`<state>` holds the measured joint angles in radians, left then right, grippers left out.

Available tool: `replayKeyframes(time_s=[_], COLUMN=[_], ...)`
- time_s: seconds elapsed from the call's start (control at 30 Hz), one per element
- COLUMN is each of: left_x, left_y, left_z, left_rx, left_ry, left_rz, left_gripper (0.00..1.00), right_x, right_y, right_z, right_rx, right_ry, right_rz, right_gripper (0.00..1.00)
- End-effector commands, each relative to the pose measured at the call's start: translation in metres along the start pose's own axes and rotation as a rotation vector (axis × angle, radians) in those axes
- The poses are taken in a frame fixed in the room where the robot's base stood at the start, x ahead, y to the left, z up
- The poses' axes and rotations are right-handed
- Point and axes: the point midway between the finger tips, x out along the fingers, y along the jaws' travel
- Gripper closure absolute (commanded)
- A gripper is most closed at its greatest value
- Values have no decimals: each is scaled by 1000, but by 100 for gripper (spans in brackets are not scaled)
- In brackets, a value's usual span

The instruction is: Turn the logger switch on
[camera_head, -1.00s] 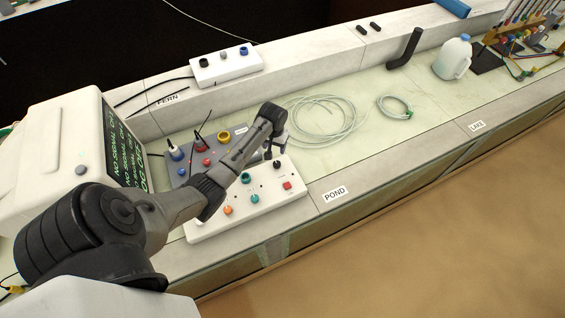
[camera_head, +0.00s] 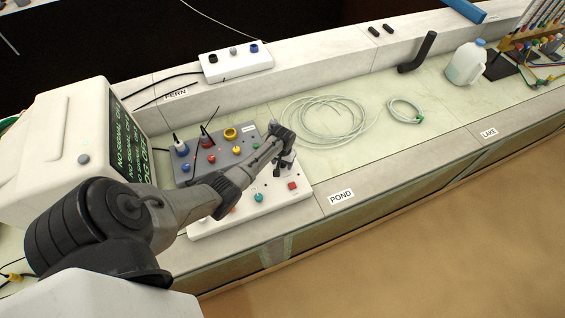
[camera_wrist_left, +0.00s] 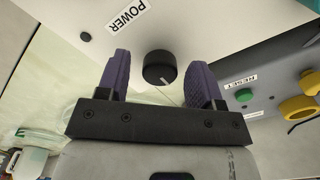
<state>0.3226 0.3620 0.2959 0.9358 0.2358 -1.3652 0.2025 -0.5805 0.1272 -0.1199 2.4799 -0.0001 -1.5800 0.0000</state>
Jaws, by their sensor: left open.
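A white control box (camera_head: 255,207) lies on the bench by the POND label, with coloured knobs and a red square button (camera_head: 292,186). In the left wrist view, a round black knob (camera_wrist_left: 159,68) with a white pointer line sits on its white face beside a POWER label (camera_wrist_left: 128,14). My left gripper (camera_head: 282,165) is over the back right part of this box. Its purple fingers are open, one on each side of the black knob. I cannot tell whether they touch it. In the head view the gripper largely hides the knob. My right gripper is not in view.
A grey panel (camera_head: 208,163) with plugs, a yellow ring (camera_head: 230,133) and buttons lies directly behind the white box. A monitor (camera_head: 70,135) stands at the left.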

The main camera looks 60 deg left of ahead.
Motion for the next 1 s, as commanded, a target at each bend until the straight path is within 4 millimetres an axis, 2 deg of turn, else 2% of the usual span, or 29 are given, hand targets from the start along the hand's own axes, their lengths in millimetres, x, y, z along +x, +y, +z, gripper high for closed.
replayKeyframes(time_s=[0.23, 0.73, 1.0], left_x=[0, 0, -1], left_y=[0, 0, -1], left_z=[0, 0, 0], left_rx=[0, 0, 32], left_ry=[0, -1, -2], left_rz=[0, 0, -1], left_gripper=[40, 87, 89], right_x=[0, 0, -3], right_y=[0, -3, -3], right_z=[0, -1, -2], right_rx=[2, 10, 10], right_ry=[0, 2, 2], right_rz=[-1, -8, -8], right_gripper=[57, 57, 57])
